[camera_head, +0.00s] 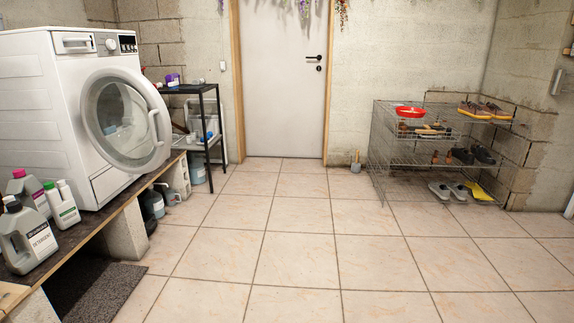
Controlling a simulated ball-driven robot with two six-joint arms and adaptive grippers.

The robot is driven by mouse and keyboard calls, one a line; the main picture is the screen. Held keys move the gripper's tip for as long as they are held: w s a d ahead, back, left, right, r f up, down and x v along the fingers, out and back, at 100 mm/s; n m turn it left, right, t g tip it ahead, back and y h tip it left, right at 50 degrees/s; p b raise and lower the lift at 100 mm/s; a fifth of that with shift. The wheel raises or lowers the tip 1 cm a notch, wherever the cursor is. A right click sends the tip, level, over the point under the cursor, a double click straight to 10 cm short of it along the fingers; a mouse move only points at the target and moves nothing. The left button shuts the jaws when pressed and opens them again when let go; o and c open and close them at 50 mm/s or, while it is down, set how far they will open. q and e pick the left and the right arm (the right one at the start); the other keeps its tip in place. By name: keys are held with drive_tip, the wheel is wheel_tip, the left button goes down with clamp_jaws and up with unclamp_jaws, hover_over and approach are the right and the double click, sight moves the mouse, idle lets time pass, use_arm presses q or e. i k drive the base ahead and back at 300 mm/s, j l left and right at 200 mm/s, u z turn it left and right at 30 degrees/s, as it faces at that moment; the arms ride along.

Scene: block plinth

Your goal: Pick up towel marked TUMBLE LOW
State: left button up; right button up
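I can make out no towel with the words TUMBLE LOW. A yellow item (479,191), perhaps a cloth, lies at the bottom right of the wire rack (378,150); I can read no marking on it. What is inside the drum is too dim to tell. Neither of my grippers is in view.
Detergent bottles (30,238) stand on the plinth's dark top (88,222) at the lower left. A dark mat (98,292) lies below. A black shelf (206,88) stands behind the washer. A white door (280,80) is shut. The tiled floor (295,250) ahead is clear.

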sight(200, 81)
drive_tip(key=i+z, duration=0.15)
drive_tip(key=i, duration=2.25)
drive_tip(key=i+l+u, duration=0.15)
drive_tip(key=i+u, duration=0.25)
drive_tip(key=i, duration=0.2)
drive_tip(key=i+l+u, duration=0.35)
drive_tip(key=i, duration=0.25)
drive_tip(key=i+l+u, duration=0.8)
drive_tip(key=i+l, duration=0.2)
drive_tip(key=i+j, duration=0.15)
drive_tip(key=i, duration=0.15)
